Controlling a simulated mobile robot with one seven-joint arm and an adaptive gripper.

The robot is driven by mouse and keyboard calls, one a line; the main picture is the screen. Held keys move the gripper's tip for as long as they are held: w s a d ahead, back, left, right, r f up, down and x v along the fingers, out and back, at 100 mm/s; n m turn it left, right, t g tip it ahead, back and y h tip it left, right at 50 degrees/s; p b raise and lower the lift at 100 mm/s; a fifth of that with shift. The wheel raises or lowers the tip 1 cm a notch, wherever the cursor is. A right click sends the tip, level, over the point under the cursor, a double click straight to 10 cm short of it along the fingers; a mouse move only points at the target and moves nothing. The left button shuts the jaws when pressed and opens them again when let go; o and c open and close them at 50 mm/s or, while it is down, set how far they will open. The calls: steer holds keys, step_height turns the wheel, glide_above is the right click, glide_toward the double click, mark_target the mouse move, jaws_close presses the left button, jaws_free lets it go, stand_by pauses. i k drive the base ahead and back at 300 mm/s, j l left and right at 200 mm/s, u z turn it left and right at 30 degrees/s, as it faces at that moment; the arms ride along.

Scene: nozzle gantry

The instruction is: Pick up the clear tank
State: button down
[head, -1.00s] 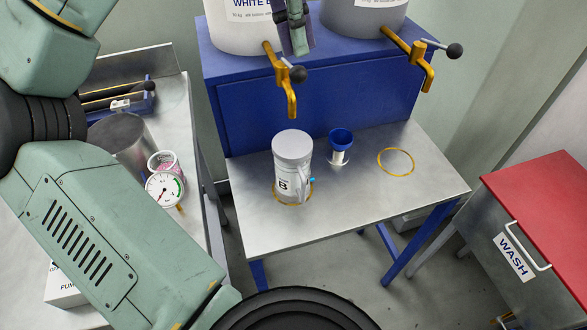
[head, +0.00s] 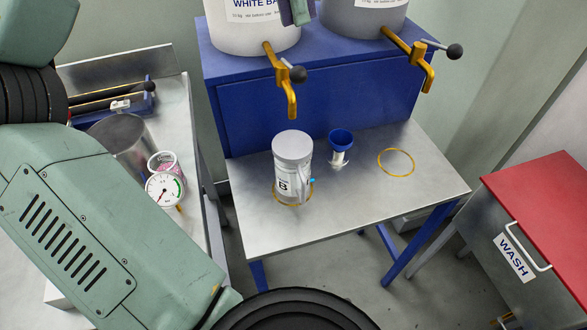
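The clear tank (head: 293,168) looks like a translucent jar with a grey lid, a handle on its right side and a label reading "B". It stands upright on the left yellow ring on the metal table (head: 345,205), below and in front of a yellow tap. A small light blue part shows at its right side. My gripper is not in view; only my green arm links show at the left. Nothing visible touches the tank.
Two yellow taps (head: 291,95) (head: 424,72) with black knobs hang from large drums above a blue cabinet (head: 310,100). A blue cup-like funnel (head: 340,146) stands right of the tank. An empty yellow ring (head: 396,162) lies further right. A red-topped WASH cabinet (head: 545,210) stands at right.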

mark_target(292, 149)
steer(key=k, duration=1)
